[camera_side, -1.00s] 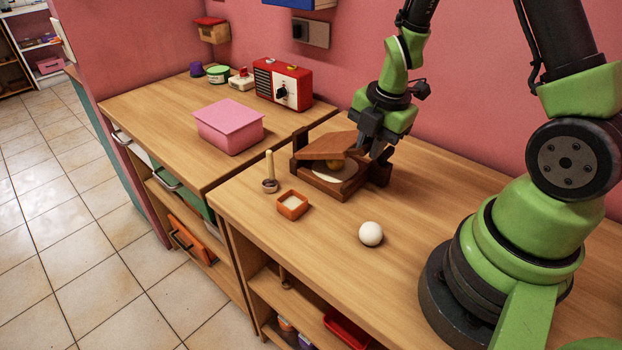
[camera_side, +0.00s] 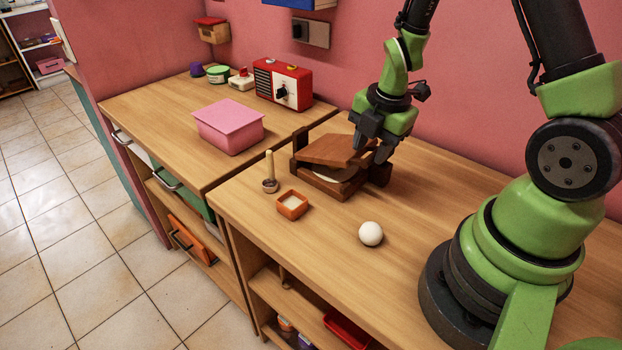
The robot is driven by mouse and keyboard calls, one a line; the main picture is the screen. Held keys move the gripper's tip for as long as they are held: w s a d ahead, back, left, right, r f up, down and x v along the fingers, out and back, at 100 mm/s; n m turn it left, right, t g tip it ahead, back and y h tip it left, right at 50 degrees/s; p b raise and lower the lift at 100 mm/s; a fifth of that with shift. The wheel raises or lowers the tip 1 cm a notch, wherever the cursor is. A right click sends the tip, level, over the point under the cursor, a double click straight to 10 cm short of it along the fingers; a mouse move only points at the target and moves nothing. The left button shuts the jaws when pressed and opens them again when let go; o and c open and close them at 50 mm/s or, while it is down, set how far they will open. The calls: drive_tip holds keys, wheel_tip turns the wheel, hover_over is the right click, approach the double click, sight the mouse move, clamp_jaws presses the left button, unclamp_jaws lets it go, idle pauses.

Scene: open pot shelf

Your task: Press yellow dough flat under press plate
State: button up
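A pale round disc (camera_side: 338,174) shows in the gap under the plate. The yellow dough is not visible now; the plate hides the space where it was seen. My gripper (camera_side: 371,154) is at the plate's right end, pointing down, with its dark fingers at or against the plate. The fingers look apart, but I cannot tell whether they hold the plate's edge.
A white ball (camera_side: 371,234) lies on the counter in front of the press. A small orange square dish (camera_side: 292,205) and a stick in a small round holder (camera_side: 270,184) stand left of it. A pink box (camera_side: 229,126) and a red radio (camera_side: 283,84) are on the far counter.

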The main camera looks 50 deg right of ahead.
drive_tip(key=shift+r, duration=0.1)
drive_tip(key=shift+s+r, duration=0.2)
drive_tip(key=shift+r, duration=1)
drive_tip(key=shift+s+r, duration=0.2)
drive_tip(key=shift+r, duration=1)
drive_tip(key=shift+a+r, duration=0.15)
drive_tip(key=shift+r, duration=0.15)
drive_tip(key=s+a+r+m+t+y, duration=0.1)
drive_tip(key=s+a+r+m+t, duration=0.1)
drive_tip(key=s+a+r+m, duration=0.3)
drive_tip(key=s+a+r+m+t+y, duration=0.1)
drive_tip(key=s+a+r+m+t, duration=0.2)
drive_tip(key=r+m, duration=0.7)
drive_tip(key=s+a+m, duration=0.2)
drive_tip(key=m, duration=0.5)
drive_tip(key=shift+s+a+r, duration=0.35)
drive_tip(key=shift+a+r, duration=0.05)
drive_tip(key=shift+c, duration=0.2)
